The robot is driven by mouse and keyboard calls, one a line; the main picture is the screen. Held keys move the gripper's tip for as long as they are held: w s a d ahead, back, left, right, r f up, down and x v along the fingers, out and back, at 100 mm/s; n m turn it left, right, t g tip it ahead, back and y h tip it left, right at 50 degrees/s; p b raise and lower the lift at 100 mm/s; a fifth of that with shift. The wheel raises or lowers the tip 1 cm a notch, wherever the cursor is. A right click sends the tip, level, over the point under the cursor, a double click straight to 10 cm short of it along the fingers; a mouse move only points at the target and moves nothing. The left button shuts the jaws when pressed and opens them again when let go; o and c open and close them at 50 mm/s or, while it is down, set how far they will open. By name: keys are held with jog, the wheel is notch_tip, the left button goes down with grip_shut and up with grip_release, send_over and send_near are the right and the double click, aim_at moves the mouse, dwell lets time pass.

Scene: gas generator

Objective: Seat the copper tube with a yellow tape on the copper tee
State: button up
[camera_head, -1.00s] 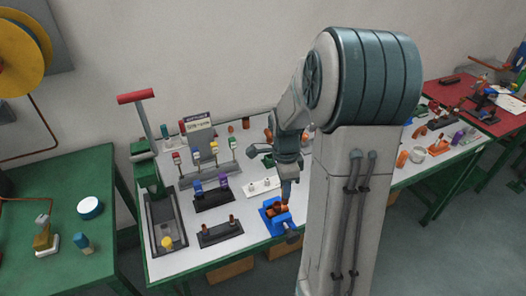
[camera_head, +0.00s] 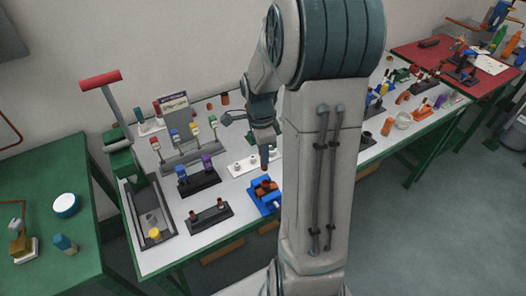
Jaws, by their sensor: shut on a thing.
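My gripper (camera_head: 264,160) points down above the blue vise (camera_head: 277,207) near the front edge of the white-topped bench. A small brownish piece shows at its fingertips, which fits a copper tube held in the jaws; the yellow tape cannot be made out. A copper-coloured fitting (camera_head: 265,187) sits in the blue vise, probably the copper tee. It is too small to tell its openings. The held piece appears above the fitting, with a small gap between them in the picture.
A black rack with copper pieces (camera_head: 209,216) and a dark rack with blue and purple pieces (camera_head: 198,184) stand left of the vise. A lever tool with a red handle (camera_head: 100,80) stands farther left. My arm column hides the bench's middle.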

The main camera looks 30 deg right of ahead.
aim_at(265, 169)
jog(key=shift+s+f+b, duration=0.15)
jog(key=shift+f+b, duration=0.85)
jog(key=shift+f, duration=0.35)
jog(key=shift+s+f+b, duration=0.1)
jog(key=shift+f+b, duration=0.9)
jog(key=shift+f, duration=0.3)
jog(key=shift+f+b, duration=0.15)
jog(key=shift+b, duration=0.3)
jog(key=shift+f+b, duration=0.3)
jog(key=shift+s+f+b, duration=0.15)
jog(key=shift+f+b, duration=0.7)
jog(key=shift+f, duration=0.2)
jog(key=o, duration=0.9)
jog(key=shift+o, duration=0.2)
jog(key=r, duration=0.4)
jog(key=w+r, duration=0.1)
jog(key=r, duration=0.8)
jog(key=shift+w+r, duration=0.2)
jog(key=shift+r, duration=0.15)
